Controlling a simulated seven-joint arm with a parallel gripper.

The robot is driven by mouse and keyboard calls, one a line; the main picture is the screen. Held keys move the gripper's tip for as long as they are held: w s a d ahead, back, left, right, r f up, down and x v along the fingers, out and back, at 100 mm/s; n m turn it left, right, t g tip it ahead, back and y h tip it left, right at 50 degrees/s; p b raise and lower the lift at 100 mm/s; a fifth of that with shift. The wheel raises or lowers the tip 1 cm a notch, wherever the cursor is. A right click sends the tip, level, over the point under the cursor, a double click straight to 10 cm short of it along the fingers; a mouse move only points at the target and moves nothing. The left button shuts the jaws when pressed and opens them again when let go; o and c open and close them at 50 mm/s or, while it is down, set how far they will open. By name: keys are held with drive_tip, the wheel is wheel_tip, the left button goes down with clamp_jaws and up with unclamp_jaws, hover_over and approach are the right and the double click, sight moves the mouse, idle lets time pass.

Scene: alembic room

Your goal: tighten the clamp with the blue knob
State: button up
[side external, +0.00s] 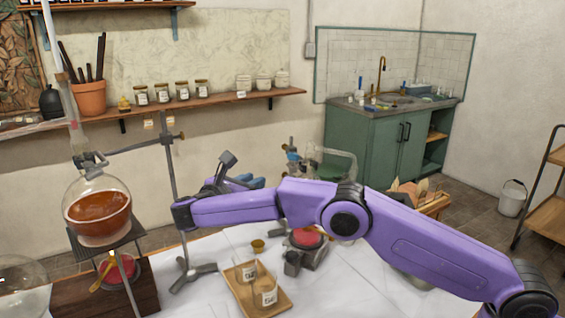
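A small blue part (293,155), possibly the clamp's blue knob, shows beside bent glass tubing (333,158) behind my arm. It is too small to tell whether it is on a clamp. Another blue shape (258,183) shows just above my purple arm link, mostly hidden. A dark grey part that seems to belong to my gripper (224,168) stands up behind the arm's left end. Its fingers cannot be made out, nor anything in them. A separate clamp (90,160) at the left grips the neck of a round flask (97,210) of amber liquid; no blue knob shows on it.
A metal stand (172,190) rises left of my arm. A wooden tray (258,287) with labelled beakers lies in front, beside a small device with a red top (307,238). A shelf (220,102) with jars runs along the wall.

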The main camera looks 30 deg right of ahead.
drive_tip(key=s+d+f+m+g+y, duration=0.25)
drive_tip(key=s+d+y, duration=0.25)
drive_tip(key=s, duration=0.6)
drive_tip(key=s+d+f+m+g+y, duration=0.1)
drive_tip(key=s+d+m+y, duration=0.3)
drive_tip(key=s, duration=0.7)
drive_tip(key=s+d+f+m+g+y, duration=0.1)
drive_tip(key=s+d+m+g+y, duration=0.1)
drive_tip(key=s+d+y, duration=0.65)
drive_tip(key=w+r+n+t, duration=0.4)
drive_tip(key=w+r+n, duration=0.15)
drive_tip(key=w, duration=0.65)
drive_tip(key=w+r+n+t, duration=0.45)
drive_tip(key=w+n, duration=0.25)
drive_tip(key=w, duration=0.4)
drive_tip(key=w+d+r+n+t, duration=0.1)
drive_tip(key=w+d+r+n, duration=0.15)
drive_tip(key=n, duration=0.25)
drive_tip(key=n+y, duration=0.3)
drive_tip(key=n, duration=0.6)
approach(293, 157)
drive_tip(key=shift+h, duration=0.25)
drive_tip(key=x, duration=0.5)
drive_tip(key=r+x, duration=0.1)
drive_tip(key=x, duration=0.2)
drive_tip(key=shift+w+f, duration=0.1)
drive_tip(key=shift+w, duration=0.3)
